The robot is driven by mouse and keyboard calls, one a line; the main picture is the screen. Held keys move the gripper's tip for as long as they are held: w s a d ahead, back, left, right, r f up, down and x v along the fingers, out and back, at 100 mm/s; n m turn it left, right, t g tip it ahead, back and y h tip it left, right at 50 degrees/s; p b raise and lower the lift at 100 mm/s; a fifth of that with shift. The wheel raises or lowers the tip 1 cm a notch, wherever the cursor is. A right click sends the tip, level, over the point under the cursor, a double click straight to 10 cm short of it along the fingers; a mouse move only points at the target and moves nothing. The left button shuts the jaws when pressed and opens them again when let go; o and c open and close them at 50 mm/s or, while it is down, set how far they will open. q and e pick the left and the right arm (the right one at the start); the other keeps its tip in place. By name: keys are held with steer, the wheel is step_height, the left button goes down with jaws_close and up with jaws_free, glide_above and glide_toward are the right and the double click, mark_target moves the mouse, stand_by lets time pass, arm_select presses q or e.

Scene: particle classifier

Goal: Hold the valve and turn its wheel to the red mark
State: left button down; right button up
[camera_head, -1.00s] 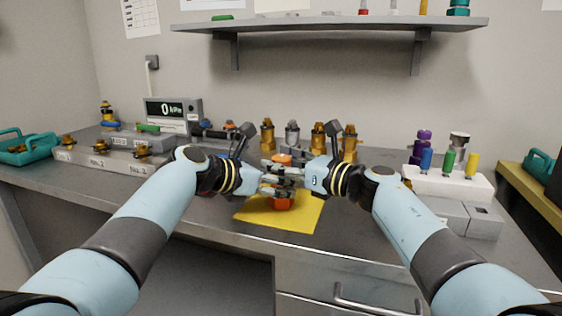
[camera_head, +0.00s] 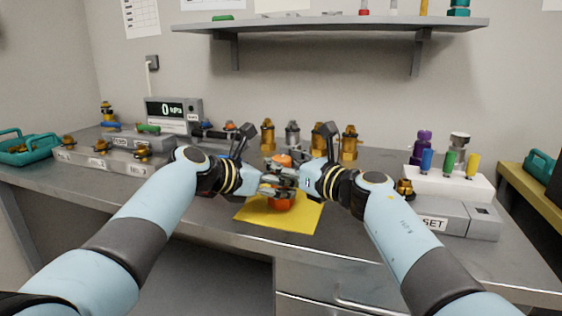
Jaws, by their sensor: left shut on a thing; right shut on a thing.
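The valve, with an orange body (camera_head: 280,205) low and an orange wheel (camera_head: 282,160) on top, stands over the yellow mat (camera_head: 250,212). My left gripper (camera_head: 275,189) comes in from the left and is shut on the valve body. My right gripper (camera_head: 285,170) comes in from the right, a little higher, and is shut on the wheel. The fingers of both grippers hide most of the valve's middle. I cannot make out the red mark.
Several brass and steel valves (camera_head: 293,133) stand behind. A gauge box (camera_head: 172,113) and a stepped rack (camera_head: 115,158) are at left. A white holder (camera_head: 447,184) with coloured handles and a grey box (camera_head: 470,220) are at right. The mat's front is clear.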

steer(key=o, duration=1)
steer(key=shift+s, duration=0.1)
steer(key=shift+c, duration=0.2)
steer(key=v, duration=1.2)
